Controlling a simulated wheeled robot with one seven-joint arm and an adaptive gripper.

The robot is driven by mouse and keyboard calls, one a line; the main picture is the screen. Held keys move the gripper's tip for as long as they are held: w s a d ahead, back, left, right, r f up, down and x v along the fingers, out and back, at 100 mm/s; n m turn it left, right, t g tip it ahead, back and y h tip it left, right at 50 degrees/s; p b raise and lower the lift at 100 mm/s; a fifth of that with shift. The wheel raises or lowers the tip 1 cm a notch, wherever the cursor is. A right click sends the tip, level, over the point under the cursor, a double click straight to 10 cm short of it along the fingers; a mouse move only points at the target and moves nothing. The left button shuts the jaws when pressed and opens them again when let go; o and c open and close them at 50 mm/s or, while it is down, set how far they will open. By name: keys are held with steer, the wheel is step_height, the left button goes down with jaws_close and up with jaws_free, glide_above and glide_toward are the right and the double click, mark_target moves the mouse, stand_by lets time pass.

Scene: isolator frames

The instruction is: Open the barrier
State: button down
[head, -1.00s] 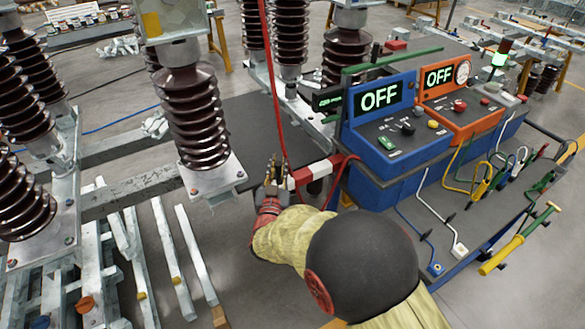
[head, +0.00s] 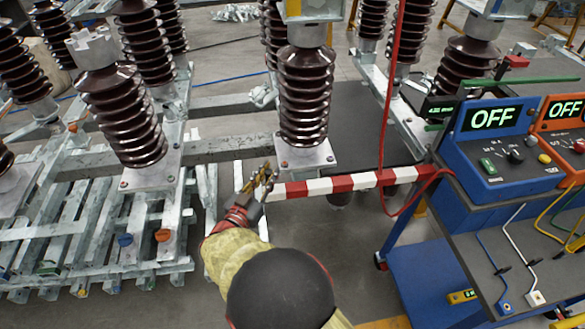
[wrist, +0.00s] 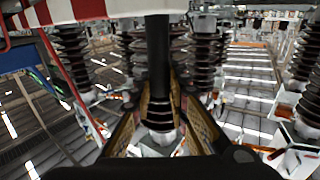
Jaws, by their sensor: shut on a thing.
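The barrier (head: 345,183) is a red and white striped bar in the head view. It runs roughly level from my gripper to the side of the blue-framed test bench. My gripper (head: 262,177) is at the bar's left end, in front of a brown insulator column. In the wrist view, the striped barrier (wrist: 85,10) crosses the top left. A black upright rod (wrist: 158,60), apparently the barrier's handle, comes down between the fingers of my gripper (wrist: 160,105), which is shut on it. The exact contact is partly hidden.
The test bench (head: 480,215) stands right, with blue and orange consoles reading OFF. A red cable (head: 392,100) hangs across the barrier. Brown insulators (head: 305,95) on metal frames stand behind and left. Grey floor (head: 350,245) shows below the barrier.

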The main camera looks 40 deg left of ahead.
steer(key=shift+s+a, duration=1)
steer(key=shift+s, duration=0.2)
steer(key=c, duration=1.7)
jaws_free()
steer(key=shift+r, duration=0.1)
step_height(320, 180, up, 10)
steer(key=shift+f, duration=0.1)
steer(key=shift+w, duration=0.1)
